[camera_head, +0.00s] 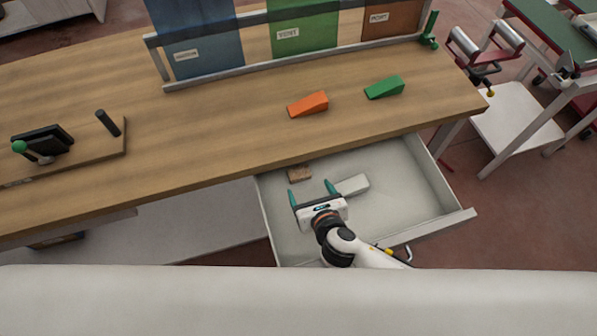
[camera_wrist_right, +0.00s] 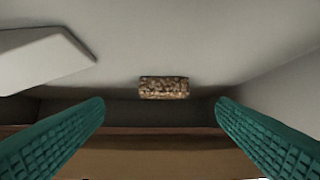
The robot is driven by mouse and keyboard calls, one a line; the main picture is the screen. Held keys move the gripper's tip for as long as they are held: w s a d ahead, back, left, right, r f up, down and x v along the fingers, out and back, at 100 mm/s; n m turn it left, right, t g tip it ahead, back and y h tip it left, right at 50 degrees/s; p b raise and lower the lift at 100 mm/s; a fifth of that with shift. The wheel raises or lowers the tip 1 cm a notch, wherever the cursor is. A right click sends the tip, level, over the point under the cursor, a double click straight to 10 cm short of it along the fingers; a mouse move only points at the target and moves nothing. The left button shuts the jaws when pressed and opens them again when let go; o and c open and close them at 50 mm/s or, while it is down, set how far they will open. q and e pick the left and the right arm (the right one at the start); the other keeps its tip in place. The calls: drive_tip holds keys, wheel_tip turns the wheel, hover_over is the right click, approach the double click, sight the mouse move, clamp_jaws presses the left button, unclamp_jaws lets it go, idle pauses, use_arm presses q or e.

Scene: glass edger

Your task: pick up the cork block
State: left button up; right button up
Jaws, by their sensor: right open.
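The cork block (camera_head: 299,173) is a small brown speckled block on the floor of the open drawer, close to the table's edge. In the right wrist view the cork block (camera_wrist_right: 164,88) shows between the two fingers and beyond their tips. My right gripper (camera_head: 311,190) is open and empty, with teal fingers, over the drawer and just short of the block. The fingers also show in the right wrist view (camera_wrist_right: 160,112), apart from the block. My left gripper is not in view.
The pale drawer (camera_head: 425,197) is pulled out, with walls around the block. A white block (camera_head: 352,185) lies in it, right of the cork. The wooden table (camera_head: 220,125) overhangs the drawer's back and carries an orange wedge (camera_head: 308,104) and a green wedge (camera_head: 384,87).

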sight(299, 174)
drive_tip(key=shift+x, duration=1.05)
drive_tip(key=shift+a+r+x, duration=0.1)
drive_tip(key=shift+x, duration=0.8)
drive_tip(key=shift+a+r+x, duration=0.1)
drive_tip(key=shift+r+x, duration=0.05)
drive_tip(key=shift+x, duration=0.8)
drive_tip(key=shift+a+r+x, duration=0.1)
drive_tip(key=shift+x, duration=0.8)
drive_tip(key=shift+w, duration=0.1)
drive_tip(key=shift+c, duration=0.3)
drive_tip(key=c, duration=1)
drive_tip(key=shift+r, duration=0.15)
